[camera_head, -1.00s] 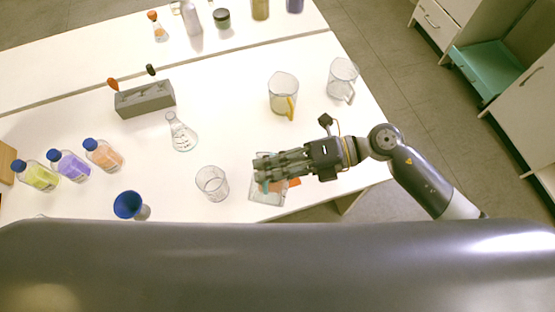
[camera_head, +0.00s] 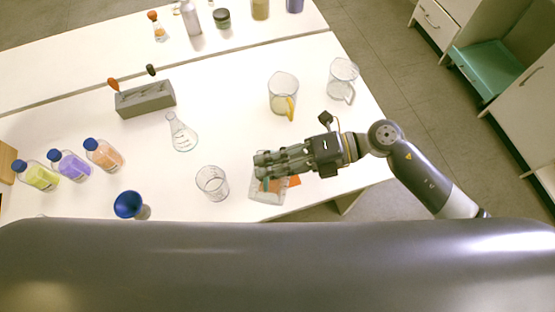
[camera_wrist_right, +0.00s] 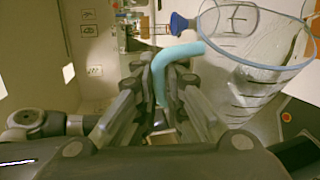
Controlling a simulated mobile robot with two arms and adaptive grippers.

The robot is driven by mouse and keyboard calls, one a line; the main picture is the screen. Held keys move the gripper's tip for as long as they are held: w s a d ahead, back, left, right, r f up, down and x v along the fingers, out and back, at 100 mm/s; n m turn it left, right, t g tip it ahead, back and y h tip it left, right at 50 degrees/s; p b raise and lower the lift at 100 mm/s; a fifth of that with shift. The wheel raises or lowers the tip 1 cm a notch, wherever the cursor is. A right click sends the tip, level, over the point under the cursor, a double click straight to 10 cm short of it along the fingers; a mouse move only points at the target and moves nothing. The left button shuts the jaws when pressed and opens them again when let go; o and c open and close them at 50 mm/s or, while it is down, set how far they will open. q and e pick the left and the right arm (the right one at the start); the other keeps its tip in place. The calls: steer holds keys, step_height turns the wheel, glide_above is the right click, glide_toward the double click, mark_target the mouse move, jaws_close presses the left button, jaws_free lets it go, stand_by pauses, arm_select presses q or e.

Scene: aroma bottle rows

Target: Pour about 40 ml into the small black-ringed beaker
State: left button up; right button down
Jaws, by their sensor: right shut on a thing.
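My right gripper (camera_head: 262,166) is shut on the curved teal handle (camera_wrist_right: 172,62) of a clear jug (camera_wrist_right: 262,62) with a blue rim and black graduation marks. In the head view the jug (camera_head: 262,196) is partly hidden under the gripper, near the table's front edge. I cannot tell whether it touches the table, and its liquid level is unclear. A small clear beaker (camera_head: 213,184) stands upright just left of the jug, apart from it; a black ring on it is not clear at this size. My left gripper is not in view.
A yellow-handled jug (camera_head: 281,92) and a clear-handled jug (camera_head: 343,79) stand behind my right arm. A conical flask (camera_head: 181,132), grey rack (camera_head: 145,98), blue funnel (camera_head: 129,205) and several blue-capped bottles (camera_head: 71,164) are to the left. An orange item (camera_head: 294,181) lies beside the held jug.

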mark_target(265, 196)
steer(key=shift+w, duration=0.15)
steer(key=s, duration=0.1)
steer(key=s+f+n, duration=0.1)
steer(key=s+f+n+t+b, duration=0.1)
steer(key=shift+s+a+h, duration=0.3)
steer(key=shift+s+h, duration=0.05)
steer(key=shift+h, duration=0.05)
steer(key=shift+s+a+f+n+t, duration=0.1)
steer(key=shift+s+n+t, duration=0.2)
steer(key=shift+n+t, duration=0.1)
steer(key=shift+s+a+f+n, duration=0.1)
steer(key=shift+s+f+n, duration=0.15)
steer(key=shift+f, duration=0.2)
steer(key=shift+s+f+n, duration=0.2)
steer(key=shift+f+n, duration=0.05)
steer(key=shift+f, duration=0.15)
steer(key=shift+s+r+n+t+h, duration=0.2)
steer(key=shift+s+n+t+h, duration=0.1)
steer(key=shift+t, duration=0.1)
steer(key=shift+s+a+f+n+t+p, duration=0.1)
steer(key=shift+s+a+n+t+p, duration=0.05)
steer(key=shift+s+n+t+p, duration=0.2)
steer(key=s+a+f+n+t+h+b, duration=0.1)
steer(key=s+f+n+t+b, duration=0.2)
steer(key=s+f+n, duration=0.3)
steer(key=shift+a+f+t+b, duration=0.25)
steer(key=shift+f+t, duration=0.5)
steer(key=shift+f, duration=1.75)
